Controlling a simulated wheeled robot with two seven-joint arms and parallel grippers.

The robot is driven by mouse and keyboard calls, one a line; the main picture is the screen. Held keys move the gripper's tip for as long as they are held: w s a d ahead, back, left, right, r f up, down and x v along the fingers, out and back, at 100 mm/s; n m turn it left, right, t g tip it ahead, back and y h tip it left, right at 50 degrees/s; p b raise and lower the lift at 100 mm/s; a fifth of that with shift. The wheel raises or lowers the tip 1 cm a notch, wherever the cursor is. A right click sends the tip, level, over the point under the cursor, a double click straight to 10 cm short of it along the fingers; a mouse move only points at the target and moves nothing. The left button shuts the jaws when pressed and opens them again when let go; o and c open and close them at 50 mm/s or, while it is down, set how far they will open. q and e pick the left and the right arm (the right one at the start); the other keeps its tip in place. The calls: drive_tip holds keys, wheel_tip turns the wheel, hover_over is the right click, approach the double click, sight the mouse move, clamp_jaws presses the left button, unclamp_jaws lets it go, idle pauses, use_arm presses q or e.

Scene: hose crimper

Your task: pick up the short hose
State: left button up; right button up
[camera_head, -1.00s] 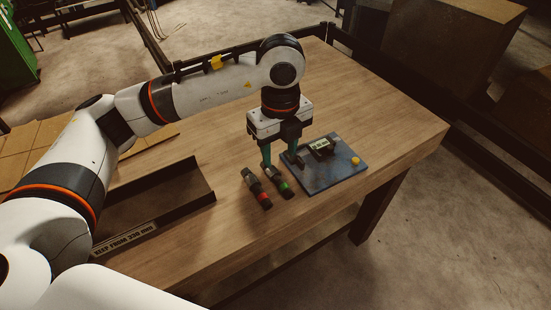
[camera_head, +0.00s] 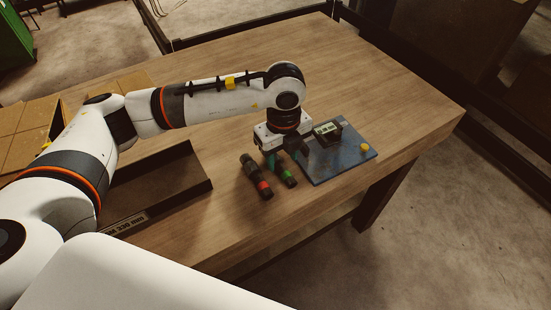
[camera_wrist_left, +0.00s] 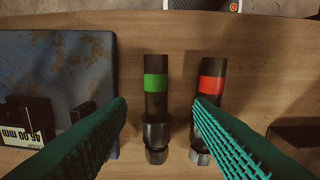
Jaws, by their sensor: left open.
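Two short dark hose pieces with metal fittings lie side by side on the wooden table. The green-banded hose (camera_head: 287,177) also shows in the left wrist view (camera_wrist_left: 156,100). The red-banded hose (camera_head: 257,177) lies to its left in the head view and to its right in the left wrist view (camera_wrist_left: 211,75). I cannot tell which is shorter. My left gripper (camera_head: 284,158) is open, pointing down, with teal ribbed fingers. In the left wrist view its fingers (camera_wrist_left: 160,102) flank the green-banded hose, and one fingertip overlaps the red-banded hose. Contact is unclear. My right gripper is out of view.
A blue plate (camera_head: 345,164) with a dark device reading 46.00 mm (camera_head: 326,129) and a yellow knob (camera_head: 365,148) lies right of the gripper. A dark tray (camera_head: 165,185) stands at left. The wooden table (camera_head: 390,95) is clear behind the plate.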

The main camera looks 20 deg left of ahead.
sight(284, 170)
use_arm(q)
drive_tip(key=shift+w+f+p, duration=0.1)
drive_tip(key=shift+f+p, duration=0.2)
drive_tip(key=shift+f, duration=0.05)
drive_tip(key=f, duration=0.1)
drive_tip(key=f+p, duration=0.1)
drive_tip(key=f, duration=0.1)
drive_tip(key=shift+d+f+p, duration=0.25)
drive_tip(key=shift+f+p, duration=0.05)
drive_tip(key=shift+f, duration=0.5)
drive_tip(key=c, duration=0.9)
drive_tip(key=shift+w, duration=0.1)
clamp_jaws()
drive_tip(key=shift+r, duration=0.15)
